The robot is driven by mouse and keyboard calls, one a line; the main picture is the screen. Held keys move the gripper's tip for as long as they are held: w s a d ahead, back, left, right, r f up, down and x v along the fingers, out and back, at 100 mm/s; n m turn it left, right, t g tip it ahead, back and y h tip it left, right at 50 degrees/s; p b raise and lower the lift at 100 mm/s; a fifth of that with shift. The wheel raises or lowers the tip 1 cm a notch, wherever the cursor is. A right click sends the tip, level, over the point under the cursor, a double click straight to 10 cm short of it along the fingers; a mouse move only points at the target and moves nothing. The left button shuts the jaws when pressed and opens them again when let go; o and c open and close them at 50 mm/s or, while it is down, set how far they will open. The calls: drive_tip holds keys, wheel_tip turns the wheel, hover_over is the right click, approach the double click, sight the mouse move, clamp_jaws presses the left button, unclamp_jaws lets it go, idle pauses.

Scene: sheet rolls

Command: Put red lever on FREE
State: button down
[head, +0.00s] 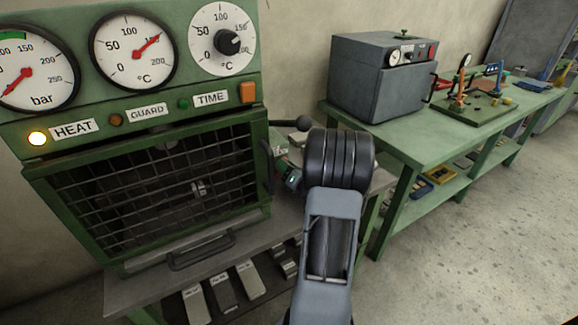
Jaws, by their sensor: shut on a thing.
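I cannot make out a red lever or the word FREE in the head view. A dark lever with a black ball knob (303,123) sticks out from the right side of the green press (262,170). A small pale plate (280,150), too small to read, shows below that lever. My arm rises from the bottom, and its thick black joint (340,158) covers the area right of the press. A small dark part with a teal spot (292,179) shows left of this joint; I cannot tell whether it is my gripper. My gripper's fingers are hidden.
The press front has a mesh guard (160,185) with a handle (202,250), dials above and a lit HEAT lamp (38,138). Labelled bars lie on a shelf below. A green bench (420,145) at right carries a grey oven (380,80). The floor at right is clear.

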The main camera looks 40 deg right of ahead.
sight(278, 152)
drive_tip(key=shift+s+f, duration=0.1)
drive_tip(key=shift+f, duration=0.1)
drive_tip(key=c, duration=0.9)
unclamp_jaws()
drive_tip(key=shift+r, duration=0.1)
drive_tip(key=shift+r, duration=0.1)
drive_tip(key=shift+r, duration=0.35)
wheel_tip(278, 152, up, 3)
drive_tip(key=shift+f+p, duration=0.15)
drive_tip(key=shift+p, duration=0.3)
drive_tip(key=s+a+r+b, duration=0.2)
drive_tip(key=s+a+r, duration=0.5)
drive_tip(key=s+r, duration=0.2)
drive_tip(key=s, duration=0.2)
drive_tip(key=shift+s+a+r, duration=0.15)
drive_tip(key=shift+s+a, duration=0.15)
drive_tip(key=shift+s, duration=0.05)
